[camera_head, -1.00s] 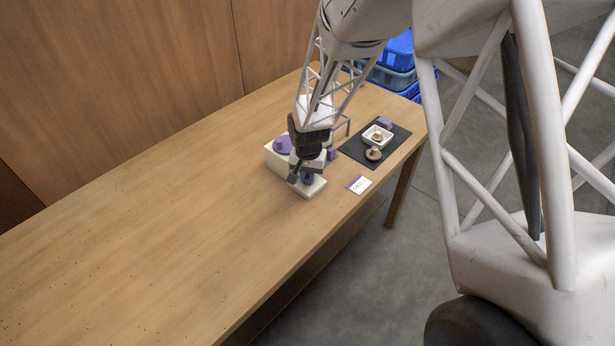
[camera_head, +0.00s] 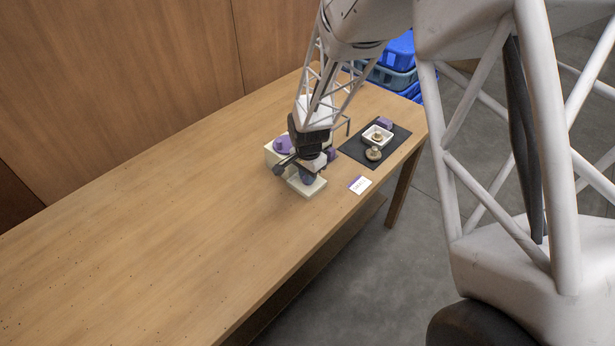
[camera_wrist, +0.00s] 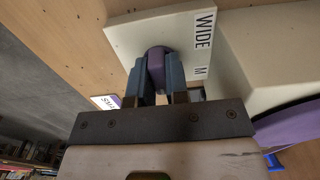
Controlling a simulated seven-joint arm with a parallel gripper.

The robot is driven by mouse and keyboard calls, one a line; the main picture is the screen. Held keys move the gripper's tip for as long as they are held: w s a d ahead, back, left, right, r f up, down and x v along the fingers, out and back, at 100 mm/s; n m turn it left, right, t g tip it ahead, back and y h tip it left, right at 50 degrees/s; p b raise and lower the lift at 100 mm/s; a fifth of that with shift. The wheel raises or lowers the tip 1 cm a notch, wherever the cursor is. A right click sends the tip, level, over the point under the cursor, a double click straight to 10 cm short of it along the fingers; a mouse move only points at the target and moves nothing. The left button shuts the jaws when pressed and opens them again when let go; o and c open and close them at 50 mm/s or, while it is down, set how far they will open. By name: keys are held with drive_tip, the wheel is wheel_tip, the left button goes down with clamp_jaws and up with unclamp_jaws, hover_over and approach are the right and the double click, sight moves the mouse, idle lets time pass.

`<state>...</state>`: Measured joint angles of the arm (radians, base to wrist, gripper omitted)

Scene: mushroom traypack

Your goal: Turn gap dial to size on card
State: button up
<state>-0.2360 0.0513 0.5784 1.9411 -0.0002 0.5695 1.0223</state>
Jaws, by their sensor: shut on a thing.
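The purple gap dial (camera_wrist: 157,66) stands on a cream base plate (camera_wrist: 125,40) of the machine. My gripper (camera_wrist: 158,75) is shut on the dial, with one dark finger on each side of it in the wrist view. Beside the dial the plate bears the label WIDE (camera_wrist: 205,30) and the letter M, the rest hidden. In the head view my gripper (camera_head: 307,178) is over the plate (camera_head: 318,187) and covers most of the dial.
The cream machine body (camera_head: 270,156) with a purple round part (camera_head: 283,145) stands behind the plate. A dark mat (camera_head: 352,150) bears a white tray (camera_head: 366,137), mushrooms and a purple block. The table's left side is clear.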

drive_tip(key=shift+s+f, duration=0.35)
drive_tip(key=shift+f, duration=0.05)
drive_tip(key=o, duration=0.4)
drive_tip(key=shift+c, duration=0.2)
drive_tip(key=shift+r, duration=0.1)
drive_tip(key=shift+o, duration=1.3)
drive_tip(key=shift+r, duration=0.2)
drive_tip(key=shift+o, duration=0.2)
drive_tip(key=shift+w+r, duration=0.15)
drive_tip(key=shift+r, duration=1)
drive_tip(key=shift+w+r, duration=0.15)
drive_tip(key=shift+r, duration=1)
